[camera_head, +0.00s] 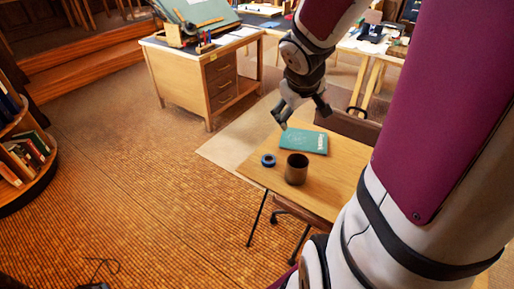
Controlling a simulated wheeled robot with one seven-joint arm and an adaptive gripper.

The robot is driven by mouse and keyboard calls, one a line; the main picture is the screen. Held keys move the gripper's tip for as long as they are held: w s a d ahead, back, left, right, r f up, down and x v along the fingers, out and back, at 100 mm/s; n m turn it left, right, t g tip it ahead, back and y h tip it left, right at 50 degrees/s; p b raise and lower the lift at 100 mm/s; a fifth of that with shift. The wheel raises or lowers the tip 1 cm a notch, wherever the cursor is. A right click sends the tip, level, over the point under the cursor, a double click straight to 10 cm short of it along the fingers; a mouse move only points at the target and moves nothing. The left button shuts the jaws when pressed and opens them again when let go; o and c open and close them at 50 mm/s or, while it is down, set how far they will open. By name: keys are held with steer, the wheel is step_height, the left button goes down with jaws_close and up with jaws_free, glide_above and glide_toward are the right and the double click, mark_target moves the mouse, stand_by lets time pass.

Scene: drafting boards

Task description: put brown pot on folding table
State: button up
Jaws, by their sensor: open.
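A brown pot (297,169) stands upright on a small wooden table (335,190) with thin dark legs, which looks like the folding table. My gripper (302,118) is above the far part of this table, with its fingers spread and nothing between them. It is apart from the pot, behind and higher than it in the picture. My arm hides the right side of the table.
A teal book (304,141) and a small dark blue ring-shaped roll (268,160) lie on the table near the pot. A dark chair stands behind it. A wooden desk (185,75) is at the back, a bookshelf (30,150) at the left. The floor between is mostly clear.

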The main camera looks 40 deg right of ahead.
steer(key=s+a+r+y, duration=0.1)
steer(key=s+a+r, duration=0.2)
steer(key=a, duration=0.4)
steer(key=s+a+r+y, duration=0.2)
steer(key=s+a, duration=0.4)
steer(key=a, duration=0.2)
steer(key=s+a+r+n+y, duration=0.1)
steer(key=s+a+r+y, duration=0.1)
steer(key=a, duration=0.6)
steer(key=s+r, duration=0.1)
steer(key=s, duration=0.1)
steer(key=shift+s+r, duration=0.3)
steer(key=shift+s, duration=0.1)
steer(key=shift+a, duration=0.1)
